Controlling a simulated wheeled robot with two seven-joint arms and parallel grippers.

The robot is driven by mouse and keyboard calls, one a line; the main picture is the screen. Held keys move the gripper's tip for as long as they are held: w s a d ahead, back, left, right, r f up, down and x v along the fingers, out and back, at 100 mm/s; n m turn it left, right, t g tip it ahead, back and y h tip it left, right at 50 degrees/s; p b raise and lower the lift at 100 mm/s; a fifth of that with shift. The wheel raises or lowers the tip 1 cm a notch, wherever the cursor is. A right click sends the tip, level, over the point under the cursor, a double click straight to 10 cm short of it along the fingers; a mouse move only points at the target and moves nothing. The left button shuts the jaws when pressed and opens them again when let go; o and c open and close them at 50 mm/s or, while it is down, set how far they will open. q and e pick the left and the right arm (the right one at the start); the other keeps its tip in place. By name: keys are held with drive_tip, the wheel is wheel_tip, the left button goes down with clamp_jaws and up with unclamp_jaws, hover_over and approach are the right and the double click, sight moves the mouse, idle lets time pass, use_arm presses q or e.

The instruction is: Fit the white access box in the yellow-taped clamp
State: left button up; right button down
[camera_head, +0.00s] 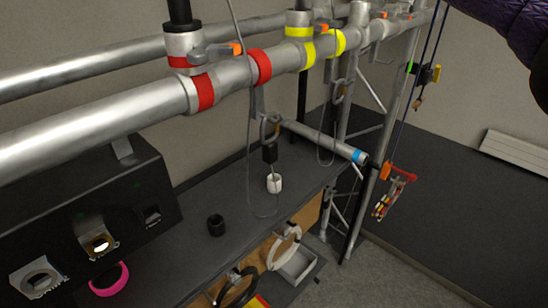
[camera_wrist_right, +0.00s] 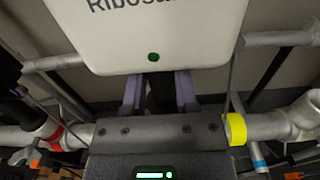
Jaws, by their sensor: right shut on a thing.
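The white access box (camera_wrist_right: 160,32) fills the top of the right wrist view, with dark lettering cut off by the top edge and a green dot near its lower rim. My right gripper (camera_wrist_right: 159,88) shows its purple fingers shut on the box's lower side. The yellow-taped clamp (camera_head: 299,28) sits on the near truss tube in the head view, with an orange-tipped lever beside it. A yellow band also shows in the right wrist view (camera_wrist_right: 236,120), right of the gripper body. The box and both grippers are outside the head view.
A red-taped clamp (camera_head: 184,46) sits left on the same tube. Grey cable loops hang below. A black device box (camera_head: 80,210) stands left. Blue ropes hang right.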

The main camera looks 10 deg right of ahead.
drive_tip(key=shift+f+b, duration=1.4)
drive_tip(key=shift+f, duration=0.15)
drive_tip(key=shift+c, duration=1.5)
unclamp_jaws()
drive_tip(key=shift+s, duration=0.1)
drive_tip(key=shift+s+d+f+b, duration=0.15)
drive_tip(key=shift+s+b, duration=0.1)
drive_tip(key=shift+b, duration=0.2)
drive_tip(key=b+v, duration=0.5)
drive_tip(key=v, duration=0.4)
drive_tip(key=shift+d, duration=0.15)
